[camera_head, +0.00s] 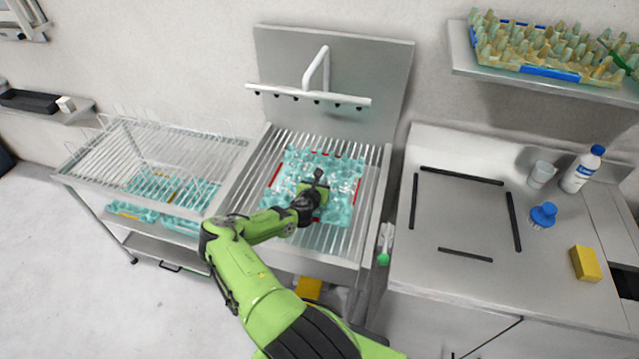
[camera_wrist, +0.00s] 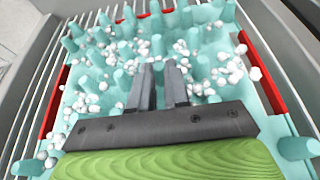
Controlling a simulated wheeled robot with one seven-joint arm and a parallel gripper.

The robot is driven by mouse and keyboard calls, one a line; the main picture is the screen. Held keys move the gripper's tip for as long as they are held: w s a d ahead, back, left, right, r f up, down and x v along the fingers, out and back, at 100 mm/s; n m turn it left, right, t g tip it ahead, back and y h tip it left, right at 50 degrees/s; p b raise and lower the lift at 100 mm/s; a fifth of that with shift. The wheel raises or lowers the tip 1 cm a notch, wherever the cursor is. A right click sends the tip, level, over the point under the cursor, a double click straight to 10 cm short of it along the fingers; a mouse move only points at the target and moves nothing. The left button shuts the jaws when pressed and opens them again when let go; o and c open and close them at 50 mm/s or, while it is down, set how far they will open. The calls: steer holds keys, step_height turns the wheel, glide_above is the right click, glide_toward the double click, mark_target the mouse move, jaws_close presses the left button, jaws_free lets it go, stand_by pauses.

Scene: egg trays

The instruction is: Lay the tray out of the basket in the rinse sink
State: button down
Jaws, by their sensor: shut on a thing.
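A teal egg tray (camera_head: 345,176) with red edge strips lies in the rinse sink (camera_head: 378,205), on its slatted bottom. In the wrist view the tray (camera_wrist: 85,75) fills most of the picture, with upright pegs and many white foam-like blobs over it. My gripper (camera_head: 312,190) is above the middle of the tray, its two dark fingers (camera_wrist: 165,72) close together around a part of the tray. The exact spot of the grip is hidden between the fingers. The wire basket (camera_head: 150,150) stands left of the sink, with teal tray material (camera_head: 175,190) visible in and under it.
A spray bar (camera_head: 310,95) with a tap spans the back of the sink. The steel counter (camera_head: 450,220) at right has black corner strips, a blue brush (camera_head: 543,214), a yellow sponge (camera_head: 585,263), a bottle (camera_head: 582,170) and a cup (camera_head: 541,174). A shelf (camera_head: 462,50) holds yellowish trays.

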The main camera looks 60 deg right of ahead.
steer(key=shift+f, duration=0.15)
steer(key=c, duration=1.1)
jaws_free()
